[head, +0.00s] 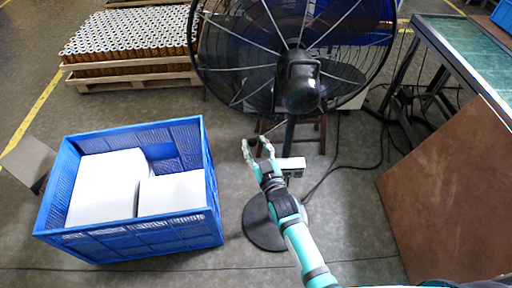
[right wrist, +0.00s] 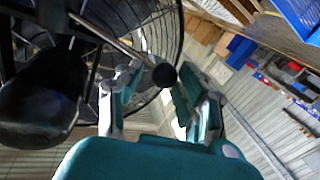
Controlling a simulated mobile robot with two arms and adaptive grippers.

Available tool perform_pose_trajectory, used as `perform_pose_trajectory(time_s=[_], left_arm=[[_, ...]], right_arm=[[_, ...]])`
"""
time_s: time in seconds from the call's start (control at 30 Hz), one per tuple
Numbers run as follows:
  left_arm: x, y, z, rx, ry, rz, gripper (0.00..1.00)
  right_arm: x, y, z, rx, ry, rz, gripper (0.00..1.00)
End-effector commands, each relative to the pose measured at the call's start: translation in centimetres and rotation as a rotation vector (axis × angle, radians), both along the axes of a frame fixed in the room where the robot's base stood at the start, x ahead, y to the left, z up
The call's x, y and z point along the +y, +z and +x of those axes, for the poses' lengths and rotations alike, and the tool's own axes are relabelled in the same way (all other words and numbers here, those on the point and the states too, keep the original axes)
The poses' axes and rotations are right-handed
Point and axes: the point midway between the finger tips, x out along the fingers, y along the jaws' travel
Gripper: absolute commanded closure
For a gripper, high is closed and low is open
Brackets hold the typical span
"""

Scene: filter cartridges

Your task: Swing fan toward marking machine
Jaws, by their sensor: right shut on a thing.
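A large black fan (head: 302,85) stands at the top centre on a pole with a round base (head: 262,226). A thin rod with a round black knob (right wrist: 165,75) sticks out from the fan. My right gripper (head: 257,147) is below the fan head, in front of the pole. In the right wrist view its two fingers (right wrist: 160,82) are on either side of the knob, shut on it. The fan's motor housing (right wrist: 40,97) is at the left there. I cannot clearly make out a marking machine; a pale box (head: 350,95) is partly hidden behind the fan. My left gripper is not in view.
A blue crate (head: 140,236) with white boxes stands at the left. A pallet (head: 135,84) of several cartridges is behind it. A green-topped table (head: 470,50) and a brown panel (head: 450,190) stand at the right. Black cables (head: 345,168) lie on the floor.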

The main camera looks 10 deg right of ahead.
Motion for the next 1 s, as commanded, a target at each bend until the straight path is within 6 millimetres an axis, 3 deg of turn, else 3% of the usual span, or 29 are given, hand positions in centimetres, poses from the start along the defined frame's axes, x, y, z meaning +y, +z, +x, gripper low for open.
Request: perform_pose_trajectory(time_s=[0.03, 0.17, 0.2, 0.27, 0.73, 0.87, 1.0], left_arm=[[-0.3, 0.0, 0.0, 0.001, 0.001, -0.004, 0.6], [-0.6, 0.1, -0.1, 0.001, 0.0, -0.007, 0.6], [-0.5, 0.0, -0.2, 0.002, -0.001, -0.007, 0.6], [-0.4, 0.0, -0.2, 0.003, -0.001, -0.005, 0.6], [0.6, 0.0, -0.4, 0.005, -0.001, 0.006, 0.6], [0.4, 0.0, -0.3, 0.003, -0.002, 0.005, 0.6], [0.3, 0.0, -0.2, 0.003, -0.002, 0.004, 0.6]], right_arm=[[-0.2, 0.9, 0.4, -0.021, -0.004, 0.003, 1.0], [-0.3, 0.9, 0.4, -0.021, -0.005, 0.004, 1.0], [-0.3, 0.9, 0.4, -0.021, -0.005, 0.004, 0.59], [-0.3, 0.9, 0.4, -0.02, -0.005, 0.004, 0.51], [-0.2, 0.3, -0.2, -0.007, -0.003, 0.001, 0.49], [-0.6, 0.1, -1.9, -0.005, -0.003, 0.001, 0.49], [-1.2, 0.1, -4.8, -0.004, -0.003, 0.001, 0.49]])
